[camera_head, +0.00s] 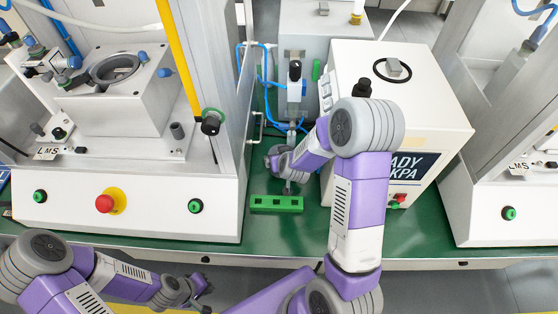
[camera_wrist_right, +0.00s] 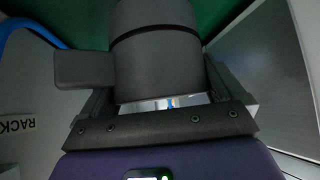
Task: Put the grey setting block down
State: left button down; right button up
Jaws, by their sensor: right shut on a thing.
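The grey setting block (camera_wrist_right: 155,50) is in my right gripper (camera_wrist_right: 160,105). In the right wrist view it is a dark grey round body with a thin line around it and a square tab on its left. In the head view my right gripper (camera_head: 287,180) is above and behind a green slotted rack (camera_head: 277,204), and the block is mostly hidden there by the wrist. I cannot tell whether the block touches anything below. My left gripper (camera_head: 205,296) is low at the front, before the table edge, with its fingers apart and nothing seen between them.
A press station (camera_head: 125,205) with a red button stands on the left. A white box (camera_head: 405,115) with a black ring and a small grey piece on top stands right of my right gripper. Blue hoses (camera_head: 268,85) run behind. Green table (camera_head: 262,228) is bare in front of the rack.

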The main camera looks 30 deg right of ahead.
notch_tip(320, 180, down, 3)
jog(key=shift+b, duration=1)
jog(key=shift+r, duration=0.15)
jog(key=o, duration=1.1)
jog(key=shift+f, duration=0.25)
jog(key=shift+r, duration=0.1)
